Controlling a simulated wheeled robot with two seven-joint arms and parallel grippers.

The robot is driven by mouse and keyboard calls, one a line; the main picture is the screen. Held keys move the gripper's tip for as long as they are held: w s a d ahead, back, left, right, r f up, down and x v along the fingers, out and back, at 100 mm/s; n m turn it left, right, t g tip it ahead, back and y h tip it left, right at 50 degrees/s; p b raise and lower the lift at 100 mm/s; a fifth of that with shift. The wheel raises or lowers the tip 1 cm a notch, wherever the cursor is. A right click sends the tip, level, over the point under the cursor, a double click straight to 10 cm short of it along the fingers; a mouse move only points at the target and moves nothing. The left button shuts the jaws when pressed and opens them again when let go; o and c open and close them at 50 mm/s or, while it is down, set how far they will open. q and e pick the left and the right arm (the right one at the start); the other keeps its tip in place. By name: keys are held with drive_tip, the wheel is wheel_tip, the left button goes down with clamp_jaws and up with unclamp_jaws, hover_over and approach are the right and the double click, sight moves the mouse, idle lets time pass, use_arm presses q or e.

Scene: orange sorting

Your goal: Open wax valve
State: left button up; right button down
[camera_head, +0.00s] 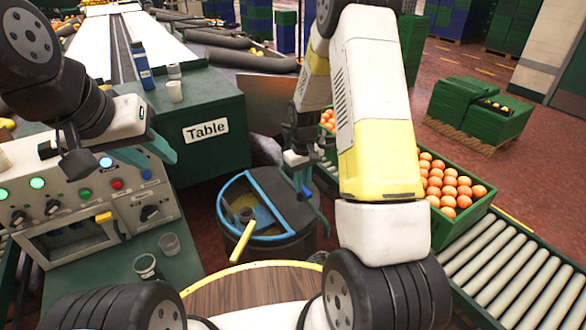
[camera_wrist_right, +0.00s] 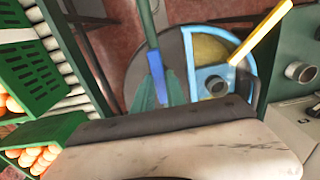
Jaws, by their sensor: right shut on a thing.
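The wax drum (camera_head: 275,250) is a dark round tub with a blue-framed lid, standing beside the green table; its blue frame also shows in the wrist view (camera_wrist_right: 207,75). A yellow lever (camera_head: 242,241) slants from a grey round fitting (camera_head: 246,214) on it; the lever also shows in the wrist view (camera_wrist_right: 263,33). My right gripper (camera_head: 306,188) is over the right side of the drum, shut on a small blue piece (camera_wrist_right: 161,80). The gripper is apart from the yellow lever. My left gripper (camera_head: 118,146) is open and empty above the control panel.
The control panel (camera_head: 100,190) has lit buttons and knobs. A green crate of oranges (camera_head: 462,225) sits on the roller conveyor (camera_head: 515,270) at right. The Table sign (camera_head: 206,130) faces the drum.

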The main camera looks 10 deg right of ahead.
idle(0.4)
drive_tip(key=c, duration=1.4)
unclamp_jaws()
drive_tip(key=shift+o, duration=0.2)
